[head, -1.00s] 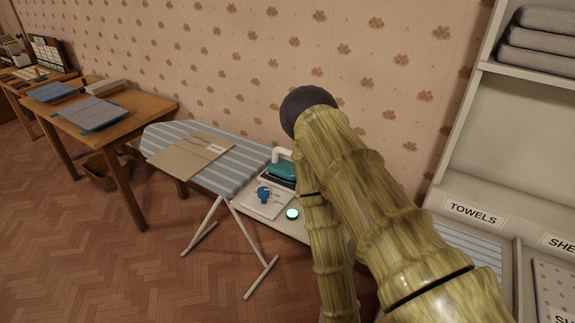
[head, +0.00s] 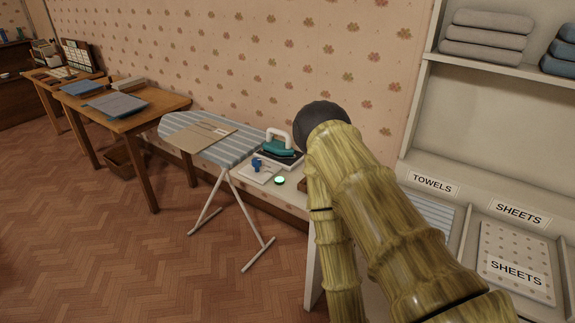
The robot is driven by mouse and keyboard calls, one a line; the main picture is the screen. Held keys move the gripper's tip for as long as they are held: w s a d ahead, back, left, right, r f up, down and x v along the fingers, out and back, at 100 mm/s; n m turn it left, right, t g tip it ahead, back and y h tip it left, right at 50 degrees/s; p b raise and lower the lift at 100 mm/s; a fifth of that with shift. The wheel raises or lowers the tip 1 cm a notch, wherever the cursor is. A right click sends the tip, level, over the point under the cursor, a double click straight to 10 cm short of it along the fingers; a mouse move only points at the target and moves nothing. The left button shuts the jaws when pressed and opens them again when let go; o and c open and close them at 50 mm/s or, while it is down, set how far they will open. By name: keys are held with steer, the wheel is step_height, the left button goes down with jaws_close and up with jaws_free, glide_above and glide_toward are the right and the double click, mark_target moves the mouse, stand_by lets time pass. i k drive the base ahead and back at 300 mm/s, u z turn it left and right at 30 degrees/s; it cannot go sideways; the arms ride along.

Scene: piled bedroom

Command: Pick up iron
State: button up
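The iron (head: 279,148) has a teal body and a white handle. It sits on a dark plate with a pale rim, at the right end of the striped ironing board. My arm comes in from the lower right and stands just right of the iron in the head view. The end of my arm with the gripper is not in sight, so I cannot see whether it is open or shut.
A small blue object (head: 257,163) and a glowing green disc (head: 280,181) lie near the iron. A brown folder (head: 200,135) lies on the ironing board (head: 232,150). Shelves with towels (head: 487,36) and labelled bins (head: 515,270) stand right. The parquet floor (head: 110,250) is open at left.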

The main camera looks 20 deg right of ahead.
mark_target(276, 149)
steer(key=u, duration=0.95)
steer(key=i, duration=0.7)
steer(key=z, duration=0.8)
steer(key=i, duration=0.7)
steer(key=z, duration=0.7)
